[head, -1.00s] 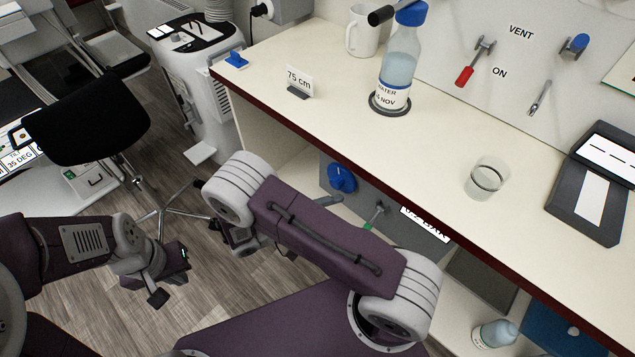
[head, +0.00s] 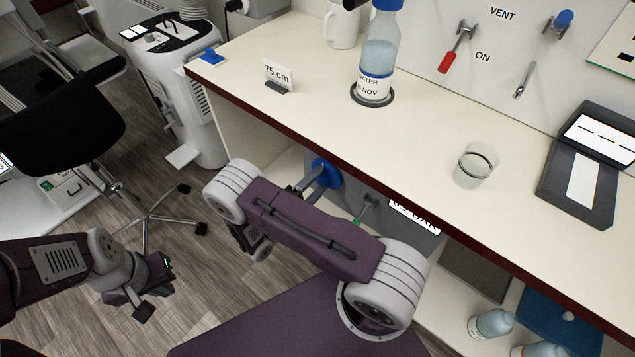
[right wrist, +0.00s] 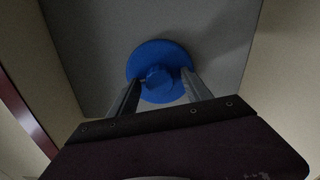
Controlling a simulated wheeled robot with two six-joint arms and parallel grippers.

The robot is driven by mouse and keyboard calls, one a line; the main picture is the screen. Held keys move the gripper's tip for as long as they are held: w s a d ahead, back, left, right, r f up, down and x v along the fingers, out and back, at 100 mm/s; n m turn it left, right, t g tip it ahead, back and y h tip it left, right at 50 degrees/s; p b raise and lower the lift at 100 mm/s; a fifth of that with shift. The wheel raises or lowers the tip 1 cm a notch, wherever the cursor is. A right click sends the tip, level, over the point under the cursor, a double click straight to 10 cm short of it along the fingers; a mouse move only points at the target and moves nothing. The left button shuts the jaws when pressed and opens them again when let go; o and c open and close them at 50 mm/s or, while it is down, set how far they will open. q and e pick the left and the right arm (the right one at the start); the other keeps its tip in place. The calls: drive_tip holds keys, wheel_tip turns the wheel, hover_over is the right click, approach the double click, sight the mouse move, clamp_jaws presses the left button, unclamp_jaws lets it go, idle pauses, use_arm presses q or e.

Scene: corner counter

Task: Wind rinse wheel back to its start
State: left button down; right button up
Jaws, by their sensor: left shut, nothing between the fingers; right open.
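The blue wheel (head: 326,174), which I take to be the rinse wheel, is on a grey panel (head: 375,200) under the counter. It also shows in the right wrist view (right wrist: 160,56), with a raised hub at its middle. My right gripper (head: 310,184) is at the wheel. In the right wrist view its open fingers (right wrist: 158,82) stand on either side of the hub; whether they touch it I cannot tell. Part of the wheel is hidden behind the fingers. My left gripper (head: 150,290) is shut and empty, low at the left over the floor.
A green-tipped lever (head: 366,208) sits right of the wheel. The counter's dark front edge runs above the panel.

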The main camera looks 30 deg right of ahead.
clamp_jaws()
drive_tip(key=shift+n, duration=0.3)
drive_tip(key=n+p, duration=0.1)
drive_tip(key=n, duration=0.3)
drive_tip(key=shift+n, duration=0.4)
drive_tip(key=n+p, duration=0.1)
drive_tip(key=n, duration=0.9)
drive_tip(key=shift+n, duration=0.4)
drive_tip(key=n+p, duration=0.1)
drive_tip(key=n, duration=0.4)
drive_tip(key=shift+n, duration=0.3)
drive_tip(key=shift+f, duration=0.1)
